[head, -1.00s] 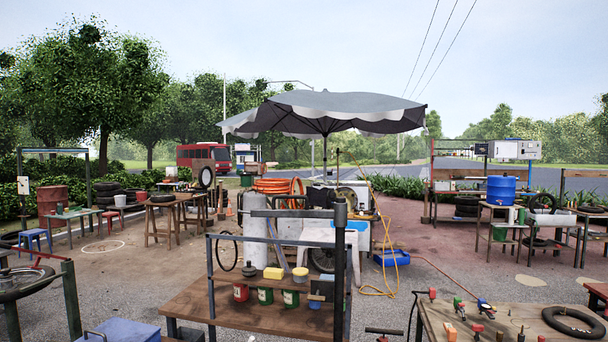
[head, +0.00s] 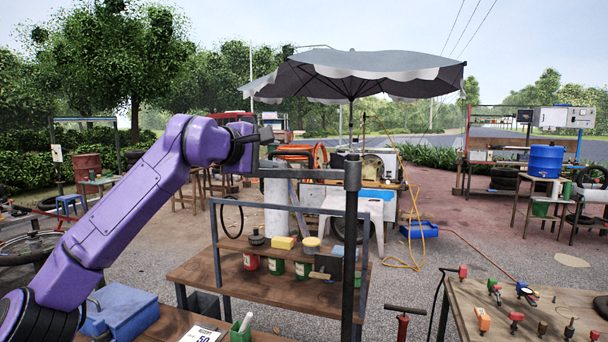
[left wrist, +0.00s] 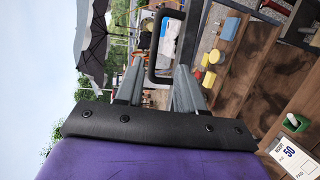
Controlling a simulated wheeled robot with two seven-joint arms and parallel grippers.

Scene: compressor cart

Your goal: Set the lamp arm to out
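A dark upright post (head: 352,250) stands at the front of the workbench. A grey horizontal bar (head: 305,172), which looks like the lamp arm, runs left from near its top. My left gripper (head: 264,137) shows near the bar's left end, slightly above it in the picture; whether they touch cannot be told. In the left wrist view its two grey fingers (left wrist: 158,88) are apart with nothing gripped between them. A black rounded loop like a handle (left wrist: 153,62) shows just beyond the fingertips. No lamp head is clearly visible. My right gripper is not in view.
The wooden bench (head: 215,268) carries a rack and several tins. A blue box (head: 125,310) sits at the lower left. A tool table (head: 550,305) stands at right. A grey umbrella (head: 350,75) is behind.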

